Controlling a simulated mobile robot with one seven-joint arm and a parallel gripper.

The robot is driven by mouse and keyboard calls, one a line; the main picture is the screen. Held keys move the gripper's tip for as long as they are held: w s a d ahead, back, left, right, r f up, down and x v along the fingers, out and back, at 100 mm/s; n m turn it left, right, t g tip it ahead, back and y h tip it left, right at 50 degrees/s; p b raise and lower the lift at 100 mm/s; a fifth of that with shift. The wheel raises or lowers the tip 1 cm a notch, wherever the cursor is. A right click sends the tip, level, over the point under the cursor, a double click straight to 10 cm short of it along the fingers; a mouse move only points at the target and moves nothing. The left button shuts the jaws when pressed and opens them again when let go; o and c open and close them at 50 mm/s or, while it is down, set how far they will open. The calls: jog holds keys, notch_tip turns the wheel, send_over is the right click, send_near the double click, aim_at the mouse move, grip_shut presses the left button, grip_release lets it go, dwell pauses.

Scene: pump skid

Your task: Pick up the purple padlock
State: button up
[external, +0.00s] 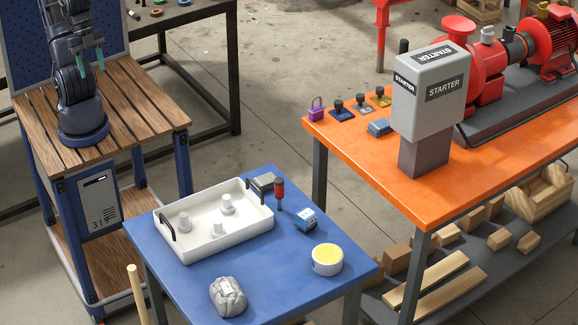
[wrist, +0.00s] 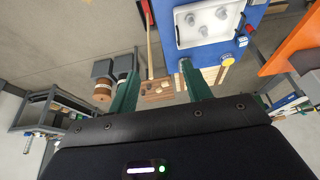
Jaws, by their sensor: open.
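The purple padlock (external: 316,114) stands at the far left corner of the orange bench (external: 385,170), its shackle up. I cannot make it out in the wrist view. My gripper (external: 91,66) is above the wooden-topped cart at the left, far from the padlock, with the blue table and open floor between. In the wrist view my gripper (wrist: 157,68) shows two green fingers spread apart with nothing between them.
Beside the padlock are several small knobbed blocks (external: 341,110) and a blue box (external: 379,128). The grey starter box (external: 432,95) rises to their right. The blue table (external: 285,285) holds a white tray (external: 215,246), a screwdriver (external: 279,192) and a yellow-topped tin (external: 327,260).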

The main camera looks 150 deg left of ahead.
jog(key=w+a+r+n+g, duration=0.1)
jog(key=w+a+r+n, duration=0.15)
jog(key=w+a, duration=0.4)
jog(key=w+a+r+n, duration=0.1)
jog(key=w+a+n, duration=0.2)
jog(key=w+a, duration=0.4)
jog(key=w+a+f+n+g, duration=0.1)
jog(key=w+a+f+n, duration=0.1)
jog(key=w+a, duration=0.5)
jog(key=w+a+f+n+g, duration=0.1)
jog(key=w+a+f+n, duration=0.15)
jog(key=a, duration=0.85)
jog(key=n+g, duration=0.2)
jog(key=n, duration=0.6)
send_over(316, 108)
notch_tip(316, 108, down, 22)
jog(key=shift+s+a+f, duration=0.15)
jog(key=shift+s+f, duration=0.35)
jog(key=shift+f, duration=0.2)
notch_tip(316, 108, down, 5)
jog(key=shift+r, duration=0.1)
jog(key=shift+w+f, duration=0.25)
jog(key=shift+f, duration=1.15)
jog(key=shift+w+f, duration=0.2)
jog(key=shift+f, duration=1.15)
grip_shut()
